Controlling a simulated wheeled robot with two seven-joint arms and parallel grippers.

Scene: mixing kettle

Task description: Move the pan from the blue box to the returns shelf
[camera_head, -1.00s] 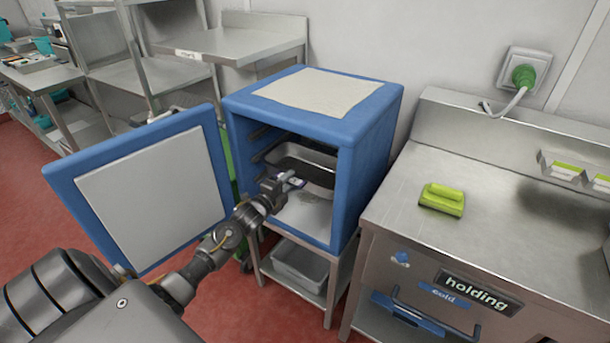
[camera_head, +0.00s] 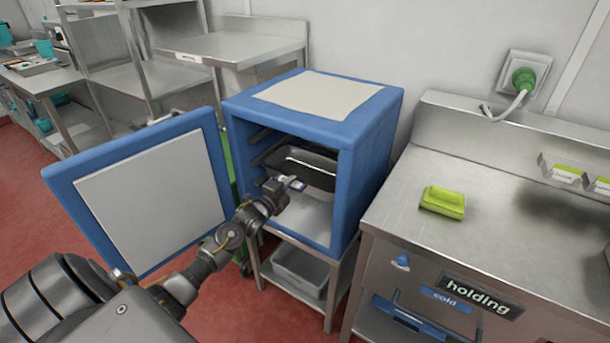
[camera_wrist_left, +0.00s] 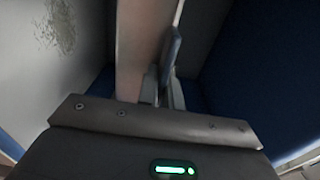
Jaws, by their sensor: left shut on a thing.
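The blue box (camera_head: 372,160) stands open on a steel stand, its door (camera_head: 135,195) swung out to the left. Inside it is a steel pan (camera_head: 312,163) with a dark interior. My left gripper (camera_head: 294,184) reaches into the box opening and is shut on the pan's near edge. The fingers hide part of that edge. In the left wrist view the gripper fingers (camera_wrist_left: 165,85) close on a pale upright wall of the pan (camera_wrist_left: 143,35). A steel shelf (camera_head: 240,42) with a small label stands behind the box; I cannot read the label. My right gripper is out of view.
A steel counter (camera_head: 500,225) marked "holding" stands right of the box, with a green sponge-like block (camera_head: 442,201) on it. A grey bin (camera_head: 300,270) sits on the stand's lower shelf. The open door borders my left arm. The rear shelf's top looks clear.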

